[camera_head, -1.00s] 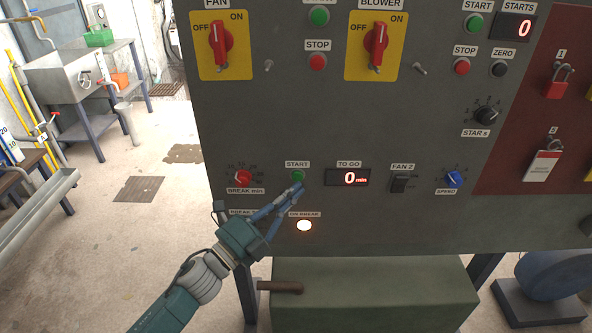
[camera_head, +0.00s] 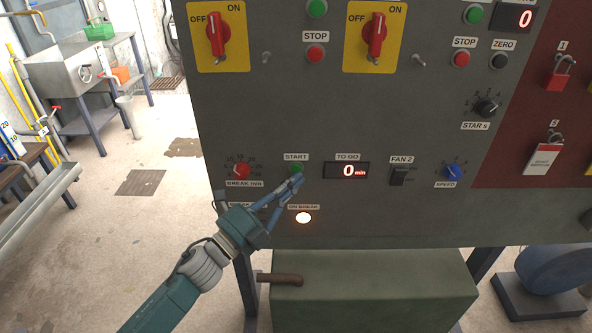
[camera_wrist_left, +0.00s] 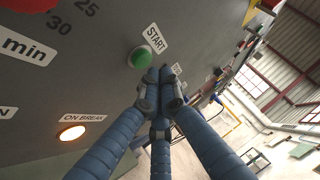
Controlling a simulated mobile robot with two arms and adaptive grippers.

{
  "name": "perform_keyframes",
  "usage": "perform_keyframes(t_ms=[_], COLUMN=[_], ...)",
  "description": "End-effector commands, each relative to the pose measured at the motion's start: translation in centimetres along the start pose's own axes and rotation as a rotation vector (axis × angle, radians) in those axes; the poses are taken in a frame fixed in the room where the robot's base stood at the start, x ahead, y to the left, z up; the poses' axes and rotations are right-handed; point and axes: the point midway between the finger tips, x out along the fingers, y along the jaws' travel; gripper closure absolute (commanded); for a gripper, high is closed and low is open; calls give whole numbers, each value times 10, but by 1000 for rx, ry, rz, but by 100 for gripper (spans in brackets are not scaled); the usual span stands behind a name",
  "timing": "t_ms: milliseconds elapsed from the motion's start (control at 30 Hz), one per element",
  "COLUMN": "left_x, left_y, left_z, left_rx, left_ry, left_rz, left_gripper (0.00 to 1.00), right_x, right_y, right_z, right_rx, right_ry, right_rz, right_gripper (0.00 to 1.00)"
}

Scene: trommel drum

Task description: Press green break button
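The green break button (camera_head: 297,169) sits under a START label on the grey panel, between the red break dial (camera_head: 241,170) and the TO GO display (camera_head: 347,171), which reads 0 min. It also shows in the left wrist view (camera_wrist_left: 140,57). My left gripper (camera_head: 297,180) reaches up from the lower left, with its fingertips just below the button. In the left wrist view, its blue fingers (camera_wrist_left: 160,84) come together at the tips, empty, beside the button. I cannot tell whether they touch it. The ON BREAK lamp (camera_head: 303,217) is lit. My right gripper is out of view.
Red switches on yellow plates (camera_head: 214,36), more buttons and small toggles fill the upper panel. The FAN 2 switch (camera_head: 398,176) and blue speed knob (camera_head: 453,172) are to the right. A green box (camera_head: 375,290) with a brown handle stands below.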

Motion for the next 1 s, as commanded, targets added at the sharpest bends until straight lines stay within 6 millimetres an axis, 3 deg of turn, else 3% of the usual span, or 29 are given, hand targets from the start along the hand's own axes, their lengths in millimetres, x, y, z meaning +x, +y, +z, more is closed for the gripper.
perform_keyframes(t_ms=[1000], left_x=[6], left_y=[2], left_z=[5], left_rx=[-1], left_ry=[0], left_rz=[0], left_gripper=[100], right_x=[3], right_y=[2], right_z=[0], right_rx=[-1], right_ry=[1], right_rz=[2], right_gripper=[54])
